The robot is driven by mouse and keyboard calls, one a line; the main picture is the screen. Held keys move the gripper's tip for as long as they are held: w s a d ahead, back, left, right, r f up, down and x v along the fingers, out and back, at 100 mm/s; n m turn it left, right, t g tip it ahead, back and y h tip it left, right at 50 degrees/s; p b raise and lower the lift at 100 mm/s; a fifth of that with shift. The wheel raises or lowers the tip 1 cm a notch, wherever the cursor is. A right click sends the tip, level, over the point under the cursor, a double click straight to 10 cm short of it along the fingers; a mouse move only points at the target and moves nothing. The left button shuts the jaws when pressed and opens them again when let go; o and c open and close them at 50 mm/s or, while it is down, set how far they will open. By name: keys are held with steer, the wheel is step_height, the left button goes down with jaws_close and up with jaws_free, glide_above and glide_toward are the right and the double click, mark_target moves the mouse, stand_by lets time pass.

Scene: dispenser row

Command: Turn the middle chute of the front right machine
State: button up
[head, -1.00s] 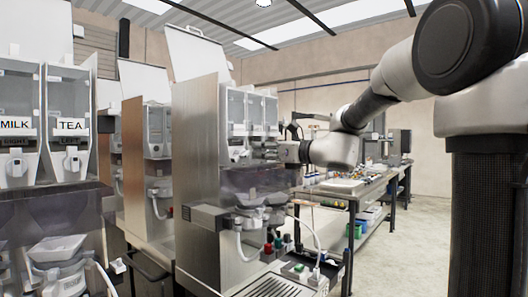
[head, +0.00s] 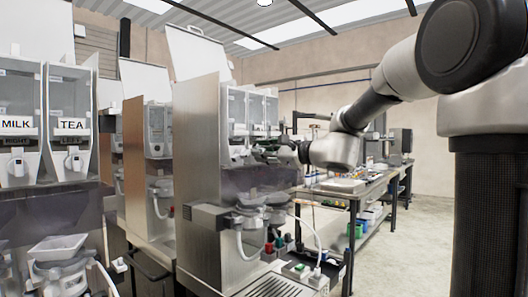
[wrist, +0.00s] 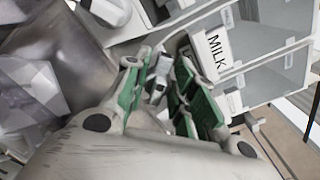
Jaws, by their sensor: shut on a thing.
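The front right machine (head: 200,140) stands mid-picture in the head view, its tall metal side panel towards me and clear canisters (head: 240,108) on top. My gripper (head: 262,152) is at the machine's front, just below the canisters. In the wrist view, the green-padded fingers of my gripper (wrist: 162,78) are closed around a small pale chute (wrist: 158,88). Most of the chute is hidden between the fingers, so its exact angle cannot be told. A canister labelled MILK (wrist: 216,46) is right of the fingers, and another white chute (wrist: 112,10) shows above them.
Another machine with MILK and TEA canisters (head: 70,125) stands at the left. Below my gripper are mixing bowls and a hose (head: 240,240) and a drip tray (head: 270,287). A workbench (head: 345,188) stands behind, with open floor (head: 405,230) at right.

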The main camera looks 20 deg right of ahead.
steer(key=n, duration=0.5)
steer(key=shift+s+a+f+n, duration=0.1)
steer(key=shift+f+n, duration=0.1)
steer(key=shift+n, duration=0.1)
steer(key=shift+f+n, duration=0.2)
steer(key=shift+n, duration=2)
steer(key=o, duration=0.7)
